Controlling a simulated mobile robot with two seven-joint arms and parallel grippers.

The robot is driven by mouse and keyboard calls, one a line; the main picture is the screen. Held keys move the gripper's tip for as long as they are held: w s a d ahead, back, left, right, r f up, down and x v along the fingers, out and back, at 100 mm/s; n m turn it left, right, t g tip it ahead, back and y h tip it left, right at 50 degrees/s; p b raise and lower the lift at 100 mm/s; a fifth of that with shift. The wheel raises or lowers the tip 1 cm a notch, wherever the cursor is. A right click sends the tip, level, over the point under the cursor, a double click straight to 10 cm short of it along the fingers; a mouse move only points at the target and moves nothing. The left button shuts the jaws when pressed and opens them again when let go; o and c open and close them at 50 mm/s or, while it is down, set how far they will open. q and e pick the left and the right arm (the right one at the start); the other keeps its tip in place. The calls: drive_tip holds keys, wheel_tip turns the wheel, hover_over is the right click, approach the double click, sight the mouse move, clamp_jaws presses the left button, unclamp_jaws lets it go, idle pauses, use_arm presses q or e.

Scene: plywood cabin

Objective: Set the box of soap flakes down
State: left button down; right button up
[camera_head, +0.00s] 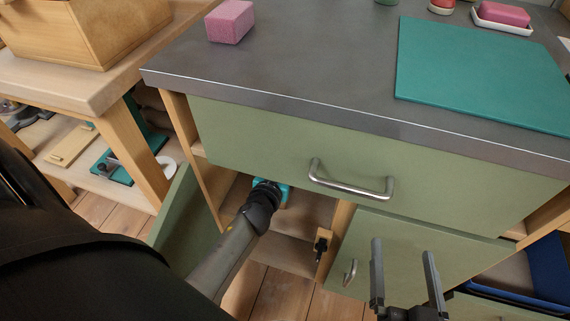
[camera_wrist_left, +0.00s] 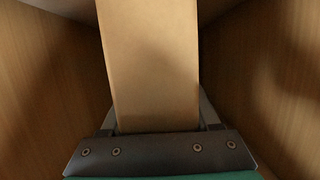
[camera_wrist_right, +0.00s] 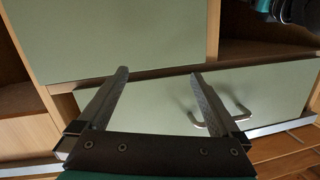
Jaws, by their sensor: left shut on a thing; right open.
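The box of soap flakes (camera_wrist_left: 150,65) shows as a plain tan box in the left wrist view, between the fingers of my left gripper (camera_wrist_left: 157,118). My left gripper is shut on it, inside the wooden cupboard compartment. In the head view my left arm reaches into the compartment below the green drawer front, and the box and fingers are hidden there. Whether the box touches the compartment floor cannot be told. My right gripper (camera_head: 405,275) is open and empty in front of the cabinet's lower right; it also shows in the right wrist view (camera_wrist_right: 160,85).
An open green door (camera_head: 187,220) stands left of my left forearm. The grey worktop (camera_head: 310,60) holds a pink block (camera_head: 230,21), a teal mat (camera_head: 480,75) and a pink soap (camera_head: 503,13) on a dish. A drawer handle (camera_head: 350,188) juts out above the compartment. Wooden walls flank the box closely.

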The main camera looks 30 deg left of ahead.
drive_tip(key=shift+r, duration=0.1)
idle(0.3)
use_arm(q)
drive_tip(key=shift+c, duration=0.6)
unclamp_jaws()
drive_tip(key=shift+f, duration=0.15)
use_arm(e)
drive_tip(key=shift+s+a, duration=0.1)
